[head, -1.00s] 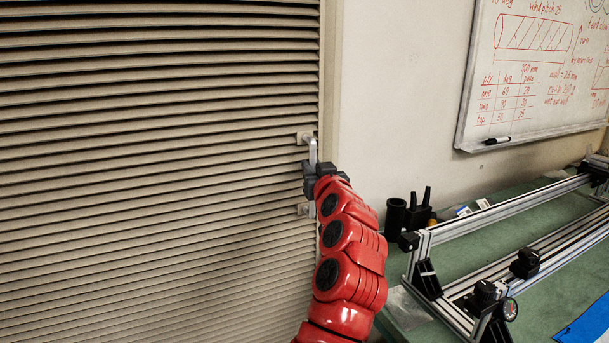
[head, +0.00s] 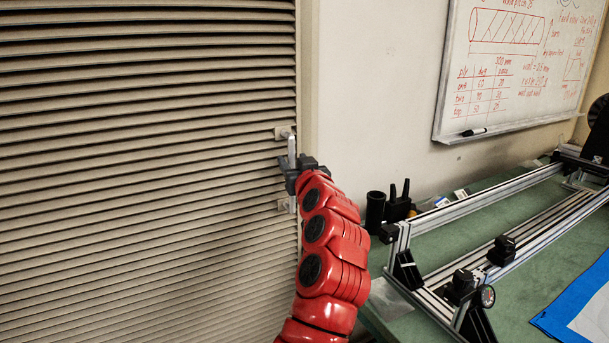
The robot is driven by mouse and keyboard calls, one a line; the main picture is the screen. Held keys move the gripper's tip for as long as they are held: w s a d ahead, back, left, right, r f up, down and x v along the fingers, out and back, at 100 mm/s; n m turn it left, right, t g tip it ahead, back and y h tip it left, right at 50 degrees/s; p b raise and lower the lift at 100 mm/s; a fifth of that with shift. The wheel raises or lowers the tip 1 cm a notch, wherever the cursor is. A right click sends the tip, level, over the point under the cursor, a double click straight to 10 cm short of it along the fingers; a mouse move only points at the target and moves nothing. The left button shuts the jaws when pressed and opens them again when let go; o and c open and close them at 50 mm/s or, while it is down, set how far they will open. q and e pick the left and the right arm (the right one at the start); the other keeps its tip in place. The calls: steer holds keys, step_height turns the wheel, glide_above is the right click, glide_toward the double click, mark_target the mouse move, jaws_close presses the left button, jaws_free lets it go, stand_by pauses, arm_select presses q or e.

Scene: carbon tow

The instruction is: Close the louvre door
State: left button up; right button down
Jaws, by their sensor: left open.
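The louvre door (head: 140,180) fills the left of the head view, its grey-beige slats running across. Its right edge lies along the pale frame, with no clear gap visible. An upright metal bar handle (head: 292,148) stands on two mounts near that edge. My left gripper (head: 291,168) is at the middle of the handle, with its dark open fingers to either side of the bar. Whether they touch the bar cannot be told. My right gripper is not in view.
A green bench (head: 520,270) stands to the right, carrying an aluminium rail frame (head: 480,255), a black cup (head: 375,208) and blue-edged sheet (head: 570,315). A whiteboard (head: 520,65) hangs on the wall above. The bench's near corner is close beside my left arm.

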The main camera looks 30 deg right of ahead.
arm_select(q)
steer(key=p+v, duration=0.1)
steer(key=v, duration=1.6)
